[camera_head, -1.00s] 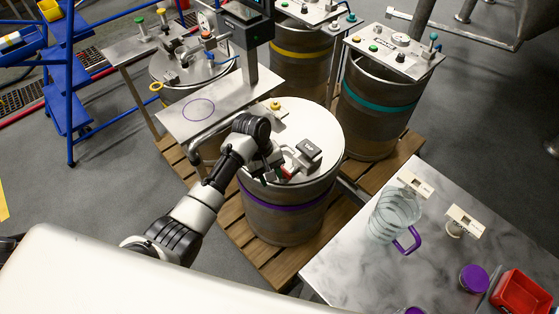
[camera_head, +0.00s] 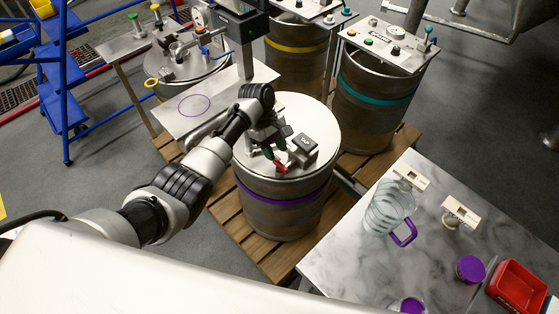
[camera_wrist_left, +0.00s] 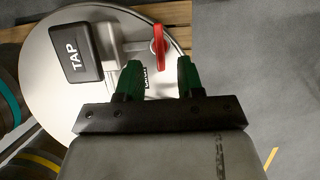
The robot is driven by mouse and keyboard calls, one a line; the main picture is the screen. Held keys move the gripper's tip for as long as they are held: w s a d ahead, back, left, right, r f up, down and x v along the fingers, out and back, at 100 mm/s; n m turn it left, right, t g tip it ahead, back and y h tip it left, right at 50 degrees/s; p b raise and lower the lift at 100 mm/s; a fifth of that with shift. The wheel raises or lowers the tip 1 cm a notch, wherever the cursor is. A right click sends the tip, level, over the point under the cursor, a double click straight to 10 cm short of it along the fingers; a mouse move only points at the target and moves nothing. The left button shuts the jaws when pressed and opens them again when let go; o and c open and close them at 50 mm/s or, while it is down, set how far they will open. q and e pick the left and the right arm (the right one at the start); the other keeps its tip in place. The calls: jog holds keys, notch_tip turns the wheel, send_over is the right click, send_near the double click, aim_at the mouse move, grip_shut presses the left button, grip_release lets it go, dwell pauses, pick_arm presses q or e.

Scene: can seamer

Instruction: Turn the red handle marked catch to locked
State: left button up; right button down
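The red handle (camera_head: 281,166) sits on the lid of the purple-banded drum (camera_head: 285,200), beside a block marked TAP (camera_head: 304,143). In the left wrist view the red handle (camera_wrist_left: 158,45) points roughly up the picture. A small dark label (camera_wrist_left: 147,80) by it is partly hidden by a finger. My left gripper (camera_head: 267,151) is over the lid, just behind the handle in the head view.
The TAP block (camera_wrist_left: 75,51) stands close to the handle. A steel shelf with a purple ring mark (camera_head: 194,106) adjoins the drum. A marble table (camera_head: 345,250) with a clear jug (camera_head: 390,208) and a red bin (camera_head: 520,287) is at the right.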

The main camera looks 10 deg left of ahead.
aim_at(280, 163)
pick_arm(q)
jog(key=x, duration=0.5)
grip_shut()
